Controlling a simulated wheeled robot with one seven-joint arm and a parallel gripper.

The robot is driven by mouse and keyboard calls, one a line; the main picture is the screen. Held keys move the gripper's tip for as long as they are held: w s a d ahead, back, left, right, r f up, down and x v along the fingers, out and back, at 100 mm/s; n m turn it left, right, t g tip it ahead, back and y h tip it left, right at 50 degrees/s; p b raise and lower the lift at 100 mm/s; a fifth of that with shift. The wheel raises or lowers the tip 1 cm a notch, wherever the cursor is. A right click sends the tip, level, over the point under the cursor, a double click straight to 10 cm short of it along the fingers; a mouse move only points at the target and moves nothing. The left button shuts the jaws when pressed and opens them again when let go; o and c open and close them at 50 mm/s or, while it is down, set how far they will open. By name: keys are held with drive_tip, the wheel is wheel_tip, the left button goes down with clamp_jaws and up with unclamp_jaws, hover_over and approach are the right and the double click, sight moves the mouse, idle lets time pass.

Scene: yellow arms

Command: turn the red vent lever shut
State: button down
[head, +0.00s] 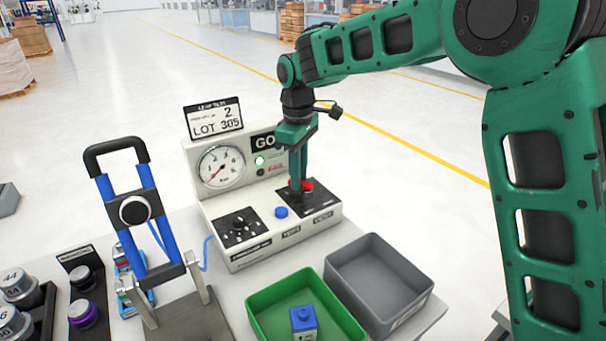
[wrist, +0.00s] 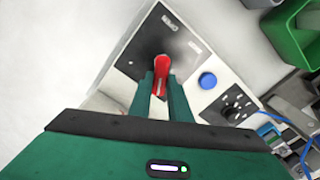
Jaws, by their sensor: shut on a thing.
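The red vent lever (wrist: 162,64) sits on a dark plate at one end of the white test box. In the head view the lever (head: 306,184) shows only in part, behind my fingers. My gripper (head: 296,186) points straight down over that plate. In the wrist view my gripper (wrist: 162,90) has its two green fingers on either side of the lever, shut on it. The lever's tip shows past the fingertips.
The test box carries a gauge (head: 221,167), a blue button (head: 281,212) and a black knob (head: 238,223). A blue-handled press (head: 140,225) stands left. A green bin (head: 262,297) with a blue-topped block and an empty grey bin (head: 378,280) stand in front.

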drive_tip(key=shift+d+r+n, duration=0.1)
drive_tip(key=shift+d+n, duration=0.2)
drive_tip(key=shift+n, duration=0.9)
drive_tip(key=c, duration=1.6)
unclamp_jaws()
drive_tip(key=shift+c, duration=0.2)
drive_tip(key=shift+s+a+n, duration=0.1)
drive_tip(key=shift+a+n, duration=0.05)
drive_tip(key=shift+n, duration=0.15)
wheel_tip(320, 180, up, 11)
